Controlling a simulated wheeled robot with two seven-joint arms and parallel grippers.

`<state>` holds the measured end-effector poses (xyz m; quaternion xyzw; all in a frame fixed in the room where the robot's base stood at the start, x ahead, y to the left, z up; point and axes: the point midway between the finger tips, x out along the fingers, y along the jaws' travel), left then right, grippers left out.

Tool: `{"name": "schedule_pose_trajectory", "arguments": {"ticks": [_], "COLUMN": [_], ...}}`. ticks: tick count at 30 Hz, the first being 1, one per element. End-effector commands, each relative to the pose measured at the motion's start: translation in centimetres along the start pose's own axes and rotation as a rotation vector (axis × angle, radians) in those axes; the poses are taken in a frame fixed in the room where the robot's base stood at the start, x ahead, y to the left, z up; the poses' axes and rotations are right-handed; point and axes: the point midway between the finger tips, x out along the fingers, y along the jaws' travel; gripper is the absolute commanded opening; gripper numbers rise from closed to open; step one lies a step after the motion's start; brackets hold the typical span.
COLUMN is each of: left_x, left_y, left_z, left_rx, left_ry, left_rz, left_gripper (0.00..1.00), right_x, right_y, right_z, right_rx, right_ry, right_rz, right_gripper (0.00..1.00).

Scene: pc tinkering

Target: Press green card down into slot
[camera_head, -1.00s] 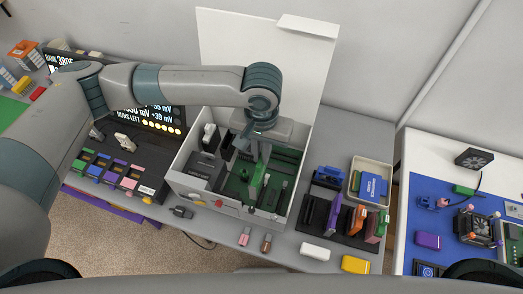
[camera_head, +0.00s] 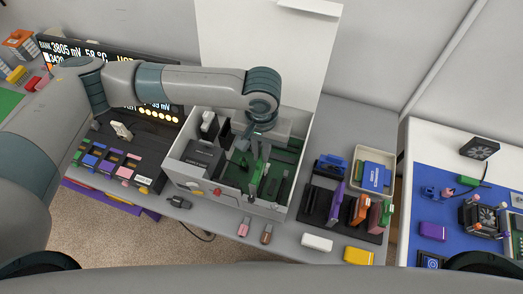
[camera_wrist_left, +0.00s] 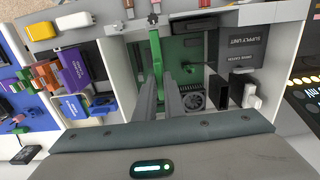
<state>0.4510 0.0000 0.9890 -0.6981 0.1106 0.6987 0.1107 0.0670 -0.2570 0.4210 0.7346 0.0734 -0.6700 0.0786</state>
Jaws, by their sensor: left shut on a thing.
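The open white PC case (camera_head: 240,207) stands on the grey bench, with a green circuit board (camera_head: 232,172) inside. My left gripper (camera_head: 262,163) reaches down into the case from above. The green card (camera_head: 256,178) is upright at its fingers, over the board. In the left wrist view, my gripper (camera_wrist_left: 160,88) is shut on the green card (camera_wrist_left: 156,52), which shows as a narrow green edge beyond the fingers. The slot and the card's lower edge are hidden, so I cannot tell how deep the card sits. My right gripper is not in view.
A supply unit (camera_wrist_left: 246,45) and a fan (camera_wrist_left: 192,101) are inside the case, close to my fingers. A dark rack (camera_head: 317,205) with coloured cards stands right of the case. A tray (camera_head: 360,158) is behind it. The case's tall white panel (camera_head: 265,50) rises at the back.

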Motion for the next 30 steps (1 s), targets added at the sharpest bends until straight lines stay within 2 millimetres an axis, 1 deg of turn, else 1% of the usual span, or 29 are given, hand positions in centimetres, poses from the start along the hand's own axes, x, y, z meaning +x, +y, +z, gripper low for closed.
{"name": "schedule_pose_trajectory", "arguments": {"ticks": [5, 11, 12, 13, 21, 30], "left_x": [-0.1, -0.3, 0.4, 0.7, 3.2, 5.2], "left_y": [0.0, 0.0, 0.0, 0.0, 0.0, 0.0], "left_z": [0.0, 0.1, 0.1, 0.1, 0.1, 0.0], "left_rx": [0.000, 0.000, 0.000, 0.000, -0.001, -0.001], "left_ry": [0.000, -0.002, -0.002, -0.002, -0.002, -0.001], "left_rz": [0.000, 0.000, 0.000, 0.000, 0.000, 0.000], "left_gripper": [0.00, 0.00, 0.00, 0.00, 0.00, 0.00], "right_x": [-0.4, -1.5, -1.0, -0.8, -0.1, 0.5], "right_y": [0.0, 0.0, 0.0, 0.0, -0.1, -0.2], "right_z": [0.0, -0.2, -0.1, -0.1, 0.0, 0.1], "right_rx": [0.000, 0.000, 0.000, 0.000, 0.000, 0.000], "right_ry": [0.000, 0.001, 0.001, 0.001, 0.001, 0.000], "right_rz": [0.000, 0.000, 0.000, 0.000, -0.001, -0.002], "right_gripper": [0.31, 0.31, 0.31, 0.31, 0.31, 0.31]}}
